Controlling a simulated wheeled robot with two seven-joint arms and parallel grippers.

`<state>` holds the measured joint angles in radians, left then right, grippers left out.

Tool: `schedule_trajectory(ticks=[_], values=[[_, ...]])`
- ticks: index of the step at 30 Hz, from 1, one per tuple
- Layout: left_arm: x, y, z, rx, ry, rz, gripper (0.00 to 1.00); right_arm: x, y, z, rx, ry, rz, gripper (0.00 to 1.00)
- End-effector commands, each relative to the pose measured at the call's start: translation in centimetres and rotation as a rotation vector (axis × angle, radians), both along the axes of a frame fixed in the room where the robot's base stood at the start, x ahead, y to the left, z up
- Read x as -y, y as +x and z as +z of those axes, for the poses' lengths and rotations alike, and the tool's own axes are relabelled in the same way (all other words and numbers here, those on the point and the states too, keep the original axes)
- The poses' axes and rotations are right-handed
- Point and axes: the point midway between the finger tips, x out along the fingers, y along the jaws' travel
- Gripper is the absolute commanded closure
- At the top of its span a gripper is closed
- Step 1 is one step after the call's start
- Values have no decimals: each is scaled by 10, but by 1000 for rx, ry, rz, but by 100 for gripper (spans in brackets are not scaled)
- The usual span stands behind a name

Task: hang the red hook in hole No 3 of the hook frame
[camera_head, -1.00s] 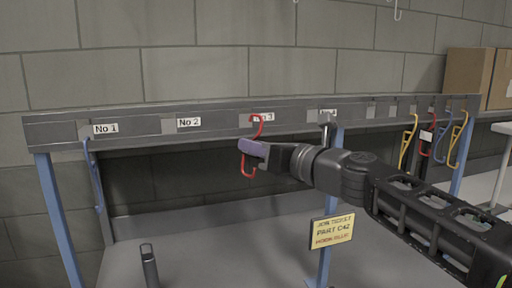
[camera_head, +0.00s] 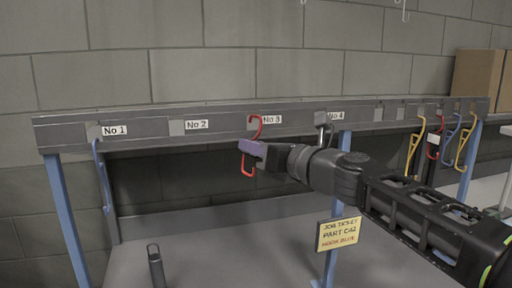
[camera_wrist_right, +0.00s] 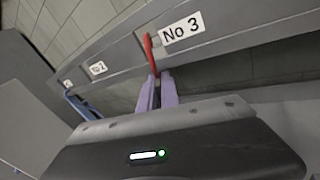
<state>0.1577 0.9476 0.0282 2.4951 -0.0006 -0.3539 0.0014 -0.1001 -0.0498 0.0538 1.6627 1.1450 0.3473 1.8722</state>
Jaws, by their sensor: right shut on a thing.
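The hook frame (camera_head: 370,108) is a grey rail on blue legs with labels No 1 to No 4. My right gripper (camera_head: 246,147) is shut on the red hook (camera_head: 247,170), holding its middle with purple fingertips. The hook is upright, its upper curl at the rail beside the No 3 label (camera_head: 271,119). In the right wrist view, the red hook (camera_wrist_right: 150,53) rises from between the fingers (camera_wrist_right: 157,92) to the rail, left of the No 3 label (camera_wrist_right: 183,28). I cannot tell whether its tip is in the hole. My left gripper is not in view.
A blue hook (camera_head: 103,178) hangs at No 1. Yellow, red and blue hooks (camera_head: 433,143) hang at the right end. A yellow job ticket (camera_head: 339,233) is at a middle leg. A dark post (camera_head: 156,267) stands in front. Cardboard boxes (camera_head: 482,78) are at back right.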

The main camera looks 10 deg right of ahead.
Motion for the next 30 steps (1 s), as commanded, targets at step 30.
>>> schedule_trajectory(ticks=[30], values=[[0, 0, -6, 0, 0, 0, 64, -3, 7, -8, 0, 0, 0, 100]])
